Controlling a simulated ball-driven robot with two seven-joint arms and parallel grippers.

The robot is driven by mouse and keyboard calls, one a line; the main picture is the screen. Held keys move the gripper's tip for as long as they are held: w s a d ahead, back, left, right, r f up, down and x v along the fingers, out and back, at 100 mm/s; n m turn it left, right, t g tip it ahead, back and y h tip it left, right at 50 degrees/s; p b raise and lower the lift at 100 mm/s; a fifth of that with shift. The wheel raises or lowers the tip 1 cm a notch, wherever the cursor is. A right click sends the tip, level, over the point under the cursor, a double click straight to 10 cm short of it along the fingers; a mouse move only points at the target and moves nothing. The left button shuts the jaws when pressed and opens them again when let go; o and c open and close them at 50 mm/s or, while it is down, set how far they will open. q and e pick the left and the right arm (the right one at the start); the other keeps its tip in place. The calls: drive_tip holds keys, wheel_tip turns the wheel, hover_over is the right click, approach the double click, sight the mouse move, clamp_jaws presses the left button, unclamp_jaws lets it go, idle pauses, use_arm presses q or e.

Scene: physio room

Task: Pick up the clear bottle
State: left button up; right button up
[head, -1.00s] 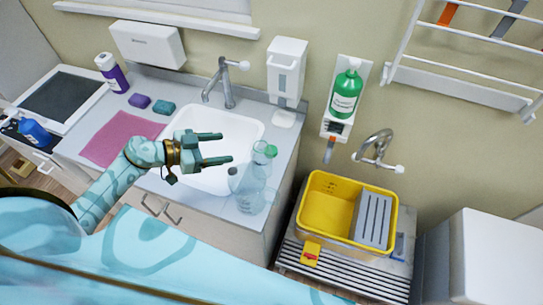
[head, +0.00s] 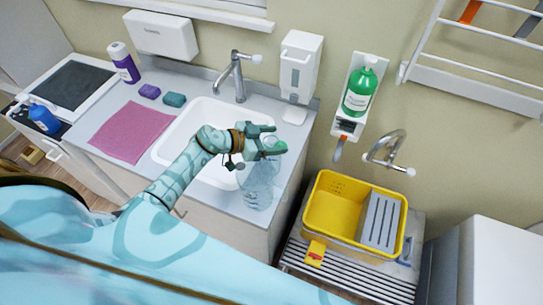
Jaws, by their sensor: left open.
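The clear bottle (head: 258,187) stands on the counter near its front right corner, just right of the sink. Its green cap is partly covered by my left gripper (head: 272,138). My left gripper is open, with its fingers reaching to the right at the bottle's top, one finger on the far side and one on the near side in the picture. I cannot tell whether they touch the bottle. My right gripper is not in view.
The white sink (head: 168,150) and tap (head: 238,75) lie behind my left arm. A soap dispenser (head: 299,68) and a green bottle (head: 359,92) hang on the wall. A yellow basin (head: 327,215) stands to the right. A pink cloth (head: 132,131) lies left of the sink.

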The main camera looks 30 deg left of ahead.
use_arm(q)
drive_tip(key=shift+s+a, duration=0.1)
drive_tip(key=shift+s, duration=0.05)
drive_tip(key=shift+c, duration=1.4)
drive_tip(key=c, duration=1)
drive_tip(key=shift+r, duration=0.15)
